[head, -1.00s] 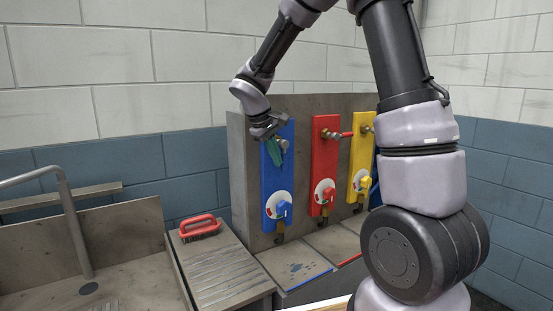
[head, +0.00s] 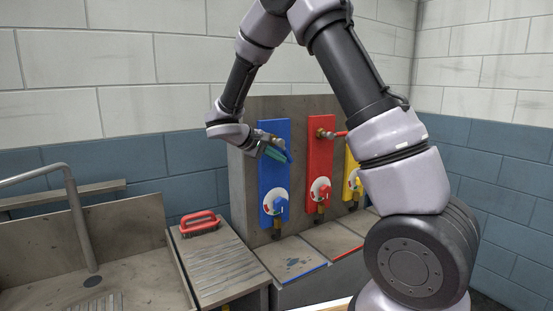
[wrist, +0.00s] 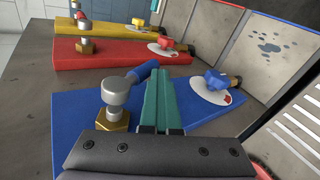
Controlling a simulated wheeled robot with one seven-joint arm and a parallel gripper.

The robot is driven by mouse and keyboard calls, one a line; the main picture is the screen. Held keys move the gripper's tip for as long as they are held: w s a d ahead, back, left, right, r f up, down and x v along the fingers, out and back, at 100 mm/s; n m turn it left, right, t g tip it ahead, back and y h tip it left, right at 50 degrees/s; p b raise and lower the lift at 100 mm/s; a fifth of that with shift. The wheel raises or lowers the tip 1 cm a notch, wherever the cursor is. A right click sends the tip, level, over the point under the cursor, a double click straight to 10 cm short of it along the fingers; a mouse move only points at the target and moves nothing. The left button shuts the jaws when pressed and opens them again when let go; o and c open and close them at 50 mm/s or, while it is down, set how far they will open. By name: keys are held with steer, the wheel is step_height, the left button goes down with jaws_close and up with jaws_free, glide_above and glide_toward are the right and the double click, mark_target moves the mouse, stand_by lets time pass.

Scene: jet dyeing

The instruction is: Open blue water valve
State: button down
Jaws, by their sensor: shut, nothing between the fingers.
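The blue panel (head: 268,180) carries a valve near its top, with a brass nut (wrist: 113,119), a grey stem (wrist: 115,91) and a blue handle (wrist: 146,71). Lower on the panel is a blue knob (head: 281,206) on a white dial; the knob also shows in the wrist view (wrist: 220,82). My gripper (head: 281,155) has teal fingers, shut and empty, in front of the panel's upper part. In the wrist view the fingers (wrist: 161,78) lie just right of the blue handle, alongside it. I cannot tell if they touch it. The gripper partly hides the valve in the head view.
A red panel (head: 319,160) and a yellow panel (head: 352,184) with similar valves stand to the right. A red-handled brush (head: 199,222) lies on the ledge at left, beside a sink (head: 130,255). The wall left of the panels is clear.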

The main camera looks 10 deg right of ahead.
mark_target(285, 154)
steer(key=h, duration=0.2)
steer(key=d+t+h, duration=0.1)
steer(key=h, duration=0.1)
steer(key=d+t+h, duration=0.1)
steer(key=h, duration=0.1)
steer(key=shift+w+d+r, duration=0.1)
steer(key=shift+w+d, duration=0.1)
steer(key=shift+w, duration=0.2)
steer(key=h, duration=0.1)
steer(key=d+t+h, duration=0.1)
steer(key=shift+w+r+n+h, duration=0.15)
steer(key=shift+r+n+h, duration=0.15)
steer(key=shift+h, duration=0.1)
steer(key=shift+d+r+t, duration=0.15)
steer(key=shift+t, duration=0.15)
steer(key=shift+d+r, duration=0.1)
steer(key=shift+w+d, duration=0.1)
